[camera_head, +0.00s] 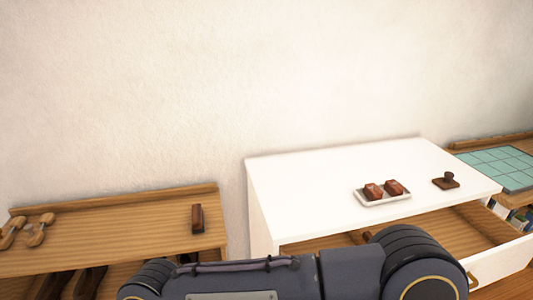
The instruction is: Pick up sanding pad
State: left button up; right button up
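I cannot tell for sure which item is the sanding pad. A small flat brown piece with a dark knob on top (446,181) lies on the right part of the white cabinet top (310,180). Two reddish-brown blocks (373,192) sit side by side on a small white tray (385,200) to its left. A narrow dark brown block (198,218) stands on the wooden shelf (110,225) at the left. Neither of my grippers is in view; only links of my arm cross the bottom.
The cabinet's top drawer (487,262) is pulled open, with a brown item (362,237) partly visible inside. Wooden-handled tools (38,230) lie at the shelf's left end. A teal gridded mat (500,167) lies at the far right. The cabinet top's left half is clear.

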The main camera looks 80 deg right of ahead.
aim_at(446, 182)
jog(key=z, duration=4.2)
